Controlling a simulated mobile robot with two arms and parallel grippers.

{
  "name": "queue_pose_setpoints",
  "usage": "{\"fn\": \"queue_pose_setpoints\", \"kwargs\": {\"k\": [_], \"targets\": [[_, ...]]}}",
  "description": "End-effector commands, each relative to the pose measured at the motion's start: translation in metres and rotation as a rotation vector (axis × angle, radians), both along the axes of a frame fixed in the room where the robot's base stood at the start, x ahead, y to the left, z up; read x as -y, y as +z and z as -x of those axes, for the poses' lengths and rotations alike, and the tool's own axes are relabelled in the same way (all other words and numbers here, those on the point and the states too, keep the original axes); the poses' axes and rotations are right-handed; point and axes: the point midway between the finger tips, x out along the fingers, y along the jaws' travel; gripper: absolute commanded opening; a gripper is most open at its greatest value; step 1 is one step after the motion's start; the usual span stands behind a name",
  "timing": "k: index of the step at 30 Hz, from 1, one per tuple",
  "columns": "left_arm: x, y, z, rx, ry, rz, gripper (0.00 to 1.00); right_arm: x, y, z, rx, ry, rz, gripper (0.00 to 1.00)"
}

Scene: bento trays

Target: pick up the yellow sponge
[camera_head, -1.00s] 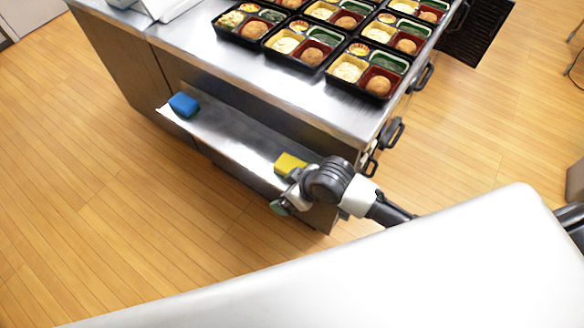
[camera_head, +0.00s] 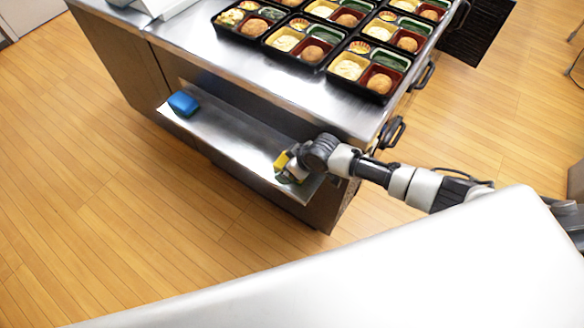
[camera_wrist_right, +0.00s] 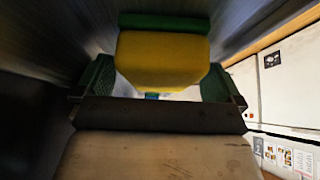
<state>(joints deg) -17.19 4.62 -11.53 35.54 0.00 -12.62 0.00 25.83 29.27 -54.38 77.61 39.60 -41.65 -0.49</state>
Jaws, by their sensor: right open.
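The yellow sponge (camera_head: 281,161) lies on the right part of the metal side shelf (camera_head: 232,138), partly hidden by my right gripper (camera_head: 287,173). In the right wrist view the sponge (camera_wrist_right: 162,60) is yellow with a green layer at its far side. The green fingers of my right gripper (camera_wrist_right: 160,82) are spread to its left and right, with the sponge between their tips. The gripper is open; I cannot tell whether either finger touches the sponge. My left gripper is not in view.
A blue sponge (camera_head: 183,103) sits at the left end of the same shelf. Above the shelf is a metal counter (camera_head: 215,60) with several bento trays (camera_head: 295,44). Drawer handles (camera_head: 392,133) stick out at the counter's right side. The wooden floor at left is clear.

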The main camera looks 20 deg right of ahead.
Motion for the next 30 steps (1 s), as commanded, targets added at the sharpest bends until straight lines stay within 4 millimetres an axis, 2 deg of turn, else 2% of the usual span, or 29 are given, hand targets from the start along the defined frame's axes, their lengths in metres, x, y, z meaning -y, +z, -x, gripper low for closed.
{"fn": "queue_pose_setpoints", "kwargs": {"k": [7, 17, 30], "targets": [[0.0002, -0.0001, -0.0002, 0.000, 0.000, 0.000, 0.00, -0.0003, -0.0011, -0.0004, 0.000, 0.000, 0.000, 0.97], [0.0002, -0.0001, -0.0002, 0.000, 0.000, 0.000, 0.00, -0.0003, -0.0011, -0.0002, 0.000, 0.000, 0.000, 0.46], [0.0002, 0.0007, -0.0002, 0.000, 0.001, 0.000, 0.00, -0.0004, 0.0029, -0.0005, 0.001, 0.000, -0.001, 0.45]]}}
